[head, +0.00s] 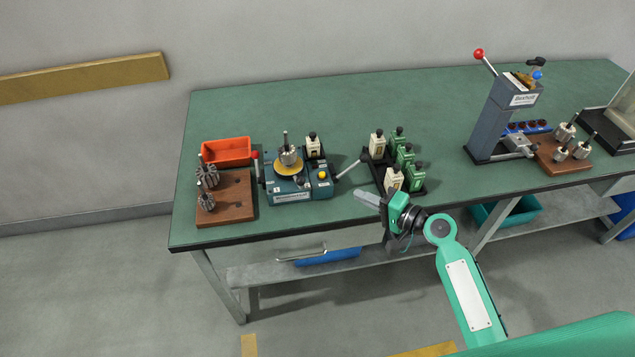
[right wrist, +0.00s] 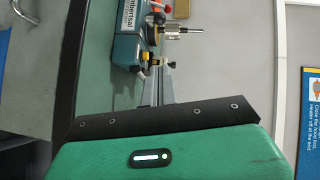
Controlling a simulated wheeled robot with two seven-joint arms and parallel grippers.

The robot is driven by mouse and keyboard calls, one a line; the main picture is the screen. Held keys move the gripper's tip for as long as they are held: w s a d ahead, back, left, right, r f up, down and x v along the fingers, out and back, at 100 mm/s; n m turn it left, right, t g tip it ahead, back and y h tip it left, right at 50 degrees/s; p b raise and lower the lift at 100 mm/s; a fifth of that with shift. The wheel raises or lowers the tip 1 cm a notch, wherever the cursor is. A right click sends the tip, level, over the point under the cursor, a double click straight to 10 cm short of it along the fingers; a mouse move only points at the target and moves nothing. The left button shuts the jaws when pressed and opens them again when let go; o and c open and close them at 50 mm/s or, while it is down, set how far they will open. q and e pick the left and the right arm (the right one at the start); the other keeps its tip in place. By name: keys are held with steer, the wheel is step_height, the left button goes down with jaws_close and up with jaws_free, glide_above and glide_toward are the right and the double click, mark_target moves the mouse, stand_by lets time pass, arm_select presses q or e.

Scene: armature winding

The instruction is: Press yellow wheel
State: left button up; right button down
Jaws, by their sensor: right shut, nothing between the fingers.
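The yellow wheel (head: 289,169) is a flat yellow disc on top of the teal winding machine (head: 291,190), left of centre on the bench. A metal armature (head: 289,155) stands upright over its middle and hides part of it. A small yellow button (head: 322,175) sits on the machine's right side. My right gripper (head: 361,196) is at the bench's front edge, right of the machine and apart from it, with its fingers shut and empty, pointing left. In the right wrist view the machine (right wrist: 125,35) and armature (right wrist: 177,31) show sideways beyond the fingers. My left gripper is not in view.
A lever (head: 349,169) sticks out from the machine's right side. A rack of green and cream blocks (head: 378,158) stands behind my right gripper. A wooden block with armatures (head: 236,203) and an orange bin (head: 227,150) are at left. A grey press (head: 492,125) stands at right.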

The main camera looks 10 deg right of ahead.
steer(key=shift+w+d+r, duration=0.15)
steer(key=shift+w, duration=0.15)
steer(key=s+a+p+x, duration=0.2)
steer(key=p+x, duration=0.2)
steer(key=x, duration=0.8)
steer(key=shift+w+a+p, duration=0.3)
